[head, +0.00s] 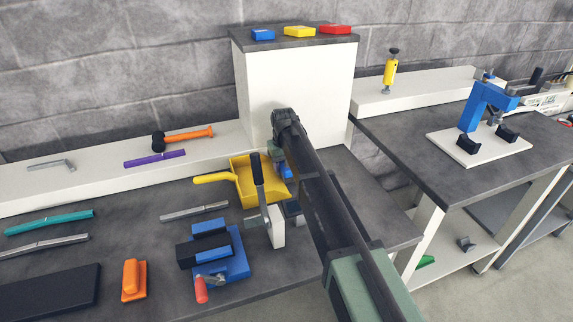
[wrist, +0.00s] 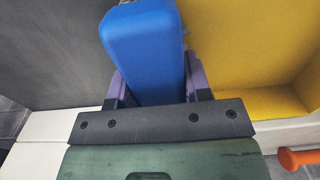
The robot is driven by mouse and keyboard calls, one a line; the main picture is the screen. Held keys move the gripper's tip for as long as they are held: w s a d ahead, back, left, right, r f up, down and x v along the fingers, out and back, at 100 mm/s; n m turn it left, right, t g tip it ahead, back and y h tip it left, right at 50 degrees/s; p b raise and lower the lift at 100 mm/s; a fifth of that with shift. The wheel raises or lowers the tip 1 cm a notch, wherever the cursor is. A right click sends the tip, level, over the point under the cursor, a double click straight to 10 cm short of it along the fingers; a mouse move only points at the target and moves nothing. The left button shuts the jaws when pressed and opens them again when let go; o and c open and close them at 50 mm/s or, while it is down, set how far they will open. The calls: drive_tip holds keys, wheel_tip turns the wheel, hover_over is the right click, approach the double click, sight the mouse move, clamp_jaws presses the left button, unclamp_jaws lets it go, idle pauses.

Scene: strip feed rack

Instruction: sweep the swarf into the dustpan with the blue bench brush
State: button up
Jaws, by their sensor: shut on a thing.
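The blue bench brush (wrist: 142,45) is gripped between the two fingers of my gripper (wrist: 157,85) in the wrist view. In the head view only a small blue part of it (head: 286,171) shows beside my gripper (head: 279,157), at the dustpan's right side. The yellow dustpan (head: 243,168) lies on the dark bench with its handle pointing left. Its yellow wall also fills the right of the wrist view (wrist: 270,103), close beside the brush. My arm and an upright dark lever hide parts of the pan. I cannot make out any swarf; the brush's bristles are hidden.
A white-based clamp with a dark lever (head: 276,226) stands just in front of the pan. A blue vise (head: 237,262) and an orange block-like tool (head: 132,281) are nearer. A white cabinet (head: 290,95) rises behind. A grey strip (head: 194,211) lies left of the clamp.

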sight(272, 174)
drive_tip(key=shift+r, duration=0.25)
drive_tip(key=shift+a, duration=0.15)
drive_tip(key=shift+s+a, duration=0.2)
drive_tip(key=shift+a, duration=0.35)
drive_tip(key=shift+s+a, duration=0.15)
drive_tip(key=shift+a, duration=0.35)
drive_tip(key=shift+f, duration=0.1)
drive_tip(key=shift+s+a, duration=0.35)
drive_tip(key=shift+a, duration=0.45)
